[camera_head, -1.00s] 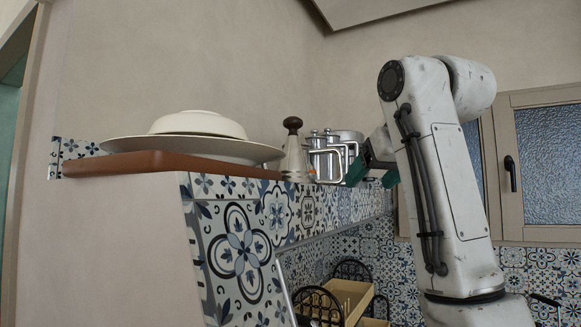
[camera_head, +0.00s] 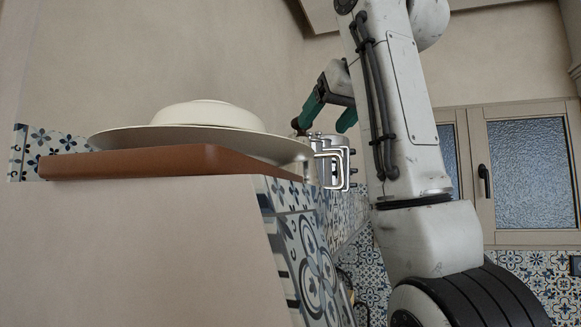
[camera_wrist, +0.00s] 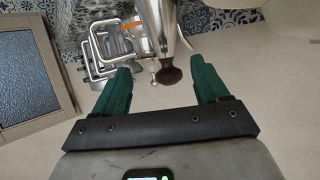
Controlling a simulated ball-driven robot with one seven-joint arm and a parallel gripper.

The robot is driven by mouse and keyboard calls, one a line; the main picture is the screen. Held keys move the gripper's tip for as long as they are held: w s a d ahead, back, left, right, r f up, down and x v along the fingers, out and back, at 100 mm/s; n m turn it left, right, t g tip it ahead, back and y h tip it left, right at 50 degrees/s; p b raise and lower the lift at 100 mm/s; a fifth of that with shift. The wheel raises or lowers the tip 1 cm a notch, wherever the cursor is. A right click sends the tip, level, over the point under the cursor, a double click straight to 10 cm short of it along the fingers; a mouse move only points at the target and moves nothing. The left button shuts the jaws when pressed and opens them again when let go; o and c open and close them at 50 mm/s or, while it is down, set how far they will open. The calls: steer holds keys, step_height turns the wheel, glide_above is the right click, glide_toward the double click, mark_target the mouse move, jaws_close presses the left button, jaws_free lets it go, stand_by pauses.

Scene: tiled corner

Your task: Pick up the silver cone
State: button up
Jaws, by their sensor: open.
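The silver cone (camera_wrist: 162,28) stands out in the wrist view, tall and metallic with a dark brown knob at its tip. The knob lies between the two green fingers of my gripper (camera_wrist: 160,72) in that picture, with space on either side. My gripper is open and empty. In the head view my gripper (camera_head: 322,127) points down above the shelf end, its left finger close to the dark knob. The cone's body there is mostly hidden behind the plate and metal pieces. I cannot tell the exact depth between fingers and knob.
Metal pots with wire handles (camera_head: 334,165) stand right beside the cone; they also show in the wrist view (camera_wrist: 106,48). A wide plate with an upturned bowl (camera_head: 208,115) sits on a brown board (camera_head: 130,162) to the left. A window (camera_head: 530,165) is at right.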

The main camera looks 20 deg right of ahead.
mark_target(306, 142)
steer(key=p+x, duration=0.1)
steer(key=x, duration=0.3)
steer(key=shift+w+a, duration=0.1)
steer(key=shift+w, duration=0.05)
steer(key=p+x, duration=0.1)
steer(key=x, duration=0.1)
steer(key=p+x, duration=0.2)
steer(key=shift+w+a+f, duration=0.2)
steer(key=shift+w+a, duration=0.05)
steer(key=shift+a, duration=0.05)
steer(key=shift+w+f, duration=0.2)
steer(key=shift+w, duration=0.05)
steer(key=c, duration=1.2)
